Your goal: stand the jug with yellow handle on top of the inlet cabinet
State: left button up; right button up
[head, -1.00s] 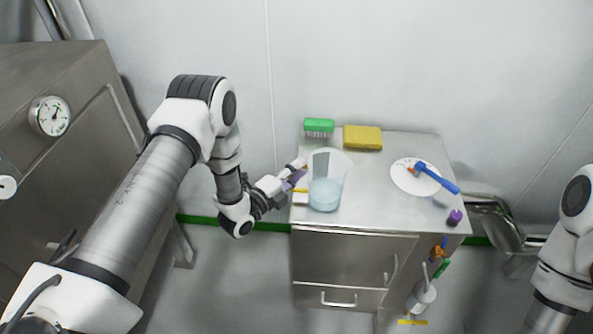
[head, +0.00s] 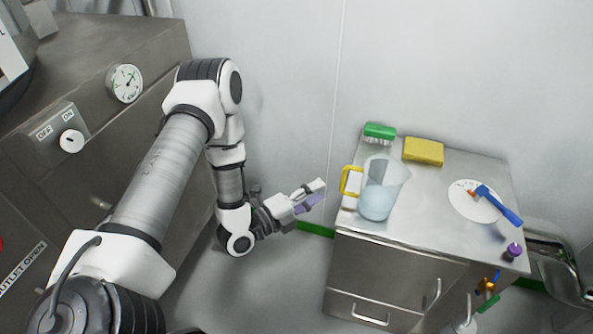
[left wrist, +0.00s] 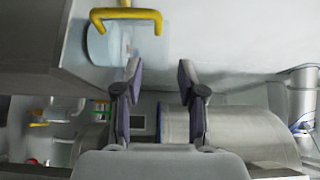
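The clear jug with yellow handle (head: 378,199) stands upright on the top of a steel cabinet (head: 420,222), near its left side. Its yellow handle (head: 350,182) points left toward my arm. It seems to hold pale blue liquid. No label naming this cabinet as the inlet is readable. My left gripper (head: 314,194) is open and empty, left of the handle and apart from it. In the left wrist view the fingers (left wrist: 158,82) are spread, with the handle (left wrist: 127,14) beyond them at the top. My right gripper is out of view.
A green brush (head: 379,132), yellow sponge (head: 423,151), white plate (head: 466,207) with a blue-handled tool (head: 500,206), and purple-capped item (head: 513,251) share the top. A larger steel unit with a gauge (head: 125,84) stands at the left. Floor shows between them.

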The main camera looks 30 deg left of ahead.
pick_arm(q)
jog(key=s+d+f+n+g+y, duration=0.35)
jog(key=s+f+n+g, duration=0.75)
jog(key=f, duration=0.4)
jog(key=s+f+n+g+y, duration=0.1)
jog(key=s+n+g, duration=0.2)
jog(key=s+n, duration=0.2)
jog(key=s+a+f+n+g+y, duration=0.1)
jog(key=s+n+g+y, duration=0.1)
jog(key=s+n, duration=0.4)
jog(key=s, duration=0.3)
jog(key=shift+s+a+f+n+g, duration=0.15)
jog(key=shift+s+f+n+g, duration=0.15)
jog(key=shift+g, duration=0.1)
